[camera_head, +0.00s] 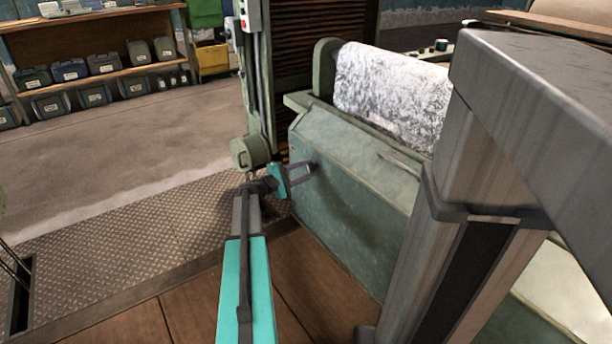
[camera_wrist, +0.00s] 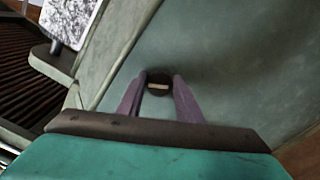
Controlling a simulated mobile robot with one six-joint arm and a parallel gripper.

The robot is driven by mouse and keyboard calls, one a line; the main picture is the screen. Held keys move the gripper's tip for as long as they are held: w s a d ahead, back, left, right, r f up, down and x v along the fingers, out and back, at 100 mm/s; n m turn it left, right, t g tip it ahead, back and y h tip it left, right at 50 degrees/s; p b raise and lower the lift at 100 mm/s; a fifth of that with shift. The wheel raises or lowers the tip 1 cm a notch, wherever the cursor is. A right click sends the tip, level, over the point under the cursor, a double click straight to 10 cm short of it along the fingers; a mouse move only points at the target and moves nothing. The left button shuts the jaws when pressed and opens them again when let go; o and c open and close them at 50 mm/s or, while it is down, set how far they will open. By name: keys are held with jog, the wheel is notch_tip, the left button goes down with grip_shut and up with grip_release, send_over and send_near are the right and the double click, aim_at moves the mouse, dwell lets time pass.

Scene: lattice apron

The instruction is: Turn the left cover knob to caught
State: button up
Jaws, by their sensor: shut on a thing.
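The left cover knob (camera_wrist: 158,90) is a small dark round knob with a pale bar across its face. The bar lies nearly level in the wrist view. The knob sits on the sloping grey-green cover (camera_wrist: 215,60). My gripper (camera_wrist: 159,82) has its two purple-grey fingers shut on the knob, one on each side. In the head view my gripper (camera_head: 311,168) reaches the left end of the green cover panel (camera_head: 350,215). The knob itself is too small or hidden there to make out.
A white speckled roll (camera_head: 392,92) lies above the cover. A green post with a control box (camera_head: 250,15) stands left of the cover. A shelf with several bins (camera_head: 90,70) is at the back left. Open floor (camera_head: 120,150) lies between.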

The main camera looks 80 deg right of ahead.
jog(key=m+b, duration=0.2)
jog(key=shift+s+f+m, duration=0.2)
jog(key=shift+m, duration=0.2)
jog(key=shift+r+m+b, duration=0.1)
jog(key=shift+m+b, duration=1)
jog(key=shift+m, duration=0.4)
jog(key=o, duration=1)
jog(key=shift+w, duration=0.1)
jog(key=shift+p+v, duration=2.15)
jog(key=shift+v, duration=4.75)
